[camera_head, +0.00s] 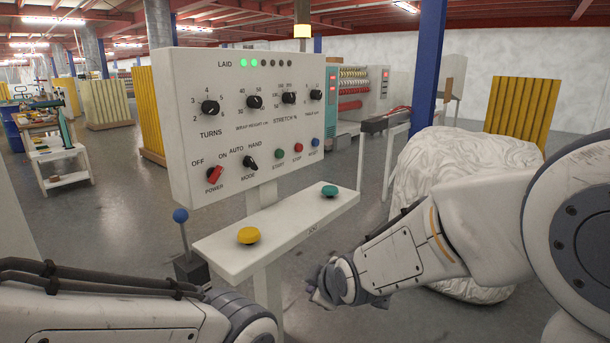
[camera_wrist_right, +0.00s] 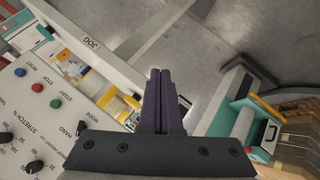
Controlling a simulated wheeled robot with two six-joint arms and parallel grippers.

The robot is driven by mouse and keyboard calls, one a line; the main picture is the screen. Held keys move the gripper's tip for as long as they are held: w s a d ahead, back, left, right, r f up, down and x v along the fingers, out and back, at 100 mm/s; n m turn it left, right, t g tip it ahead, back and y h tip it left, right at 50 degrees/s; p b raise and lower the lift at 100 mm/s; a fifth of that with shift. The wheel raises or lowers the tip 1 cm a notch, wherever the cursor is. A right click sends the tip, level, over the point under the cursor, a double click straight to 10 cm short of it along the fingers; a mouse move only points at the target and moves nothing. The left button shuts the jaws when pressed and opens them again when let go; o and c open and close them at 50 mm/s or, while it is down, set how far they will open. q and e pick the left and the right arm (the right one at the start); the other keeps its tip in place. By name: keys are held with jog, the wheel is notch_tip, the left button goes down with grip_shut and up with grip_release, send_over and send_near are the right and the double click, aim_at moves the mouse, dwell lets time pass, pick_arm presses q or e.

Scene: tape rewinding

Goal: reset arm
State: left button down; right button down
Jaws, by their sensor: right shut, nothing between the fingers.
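My right arm reaches in from the right, and its gripper (camera_head: 322,288) hangs in free air in front of and below the shelf with the yellow button (camera_head: 248,235) and teal button (camera_head: 330,191). In the right wrist view its dark purple fingers (camera_wrist_right: 163,95) are together, with nothing between them. My left arm lies across the lower left of the head view; its gripper is not in view. The control panel (camera_head: 250,112) stands ahead, with several knobs, a red power switch (camera_head: 215,175) and two green lights lit. It also shows tilted in the wrist view (camera_wrist_right: 50,125).
A lever with a blue ball (camera_head: 180,215) stands left of the shelf. A bulky white-wrapped bundle (camera_head: 450,175) stands at the right, behind my right arm. A blue post (camera_head: 428,65) rises behind it. Grey floor is open left of the panel.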

jog(key=s+d+f+m+g+h, duration=0.2)
jog(key=s+d+f+m+g, duration=0.15)
jog(key=s+d+m, duration=0.4)
jog(key=s+d+f+m+g+h, duration=0.1)
jog(key=s+d+f+m+g, duration=0.2)
jog(key=s+d+f+m, duration=0.35)
jog(key=s+a+r+n+g, duration=0.2)
jog(key=s+a+r+n, duration=0.5)
jog(key=s+a, duration=0.45)
notch_tip(320, 180, up, 14)
jog(key=s+d+p, duration=0.1)
jog(key=s+p, duration=0.1)
jog(key=p, duration=1.1)
jog(key=shift+y+p, duration=0.3)
jog(key=shift+r, duration=0.1)
